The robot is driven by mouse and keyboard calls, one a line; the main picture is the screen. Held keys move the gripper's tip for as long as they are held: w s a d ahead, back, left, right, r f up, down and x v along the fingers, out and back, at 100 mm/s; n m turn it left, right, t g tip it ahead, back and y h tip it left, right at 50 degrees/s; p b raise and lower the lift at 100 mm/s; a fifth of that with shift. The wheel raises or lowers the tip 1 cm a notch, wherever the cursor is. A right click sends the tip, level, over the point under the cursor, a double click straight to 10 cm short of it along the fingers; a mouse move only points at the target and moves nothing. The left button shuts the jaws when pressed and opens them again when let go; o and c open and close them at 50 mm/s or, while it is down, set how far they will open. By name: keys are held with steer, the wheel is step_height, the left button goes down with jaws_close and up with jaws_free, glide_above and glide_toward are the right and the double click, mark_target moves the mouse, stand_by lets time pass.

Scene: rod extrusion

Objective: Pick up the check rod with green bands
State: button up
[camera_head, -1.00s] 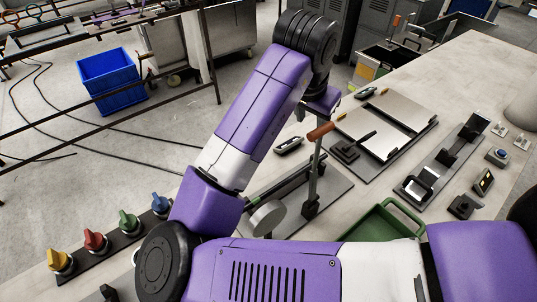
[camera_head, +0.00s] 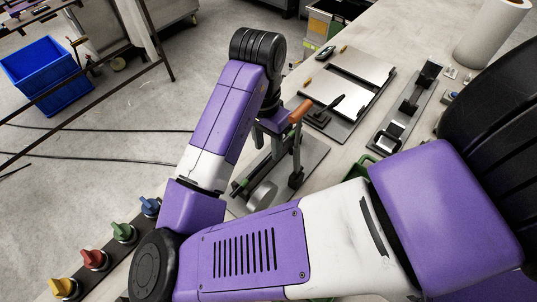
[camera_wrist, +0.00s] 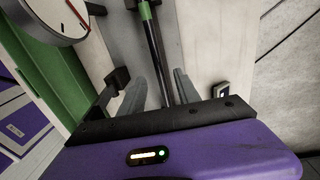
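The dark check rod with green bands (camera_wrist: 155,52) runs down the middle of the wrist view, with a green band at its upper end. In the head view, part of the rod (camera_head: 251,175) shows on its fixture, left of the orange-handled lever. My gripper (camera_wrist: 160,85) is open. Its grey fingers stand on either side of the rod, with gaps visible. Whether they reach down to the rod's level is hard to tell. The rod's near part is hidden behind my gripper body.
The orange-handled lever (camera_head: 297,137) stands upright close to my wrist. A round dial (camera_wrist: 52,18) and a dark bracket block (camera_wrist: 118,78) lie left of the rod. A small device (camera_wrist: 220,90) lies to the right. Coloured knobs (camera_head: 94,258) line the front left.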

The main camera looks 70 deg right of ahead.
mark_target(268, 158)
steer(key=shift+s+f, duration=0.1)
steer(key=shift+f, duration=1.25)
steer(key=shift+c, duration=0.5)
jaws_close()
steer(key=shift+r, duration=0.1)
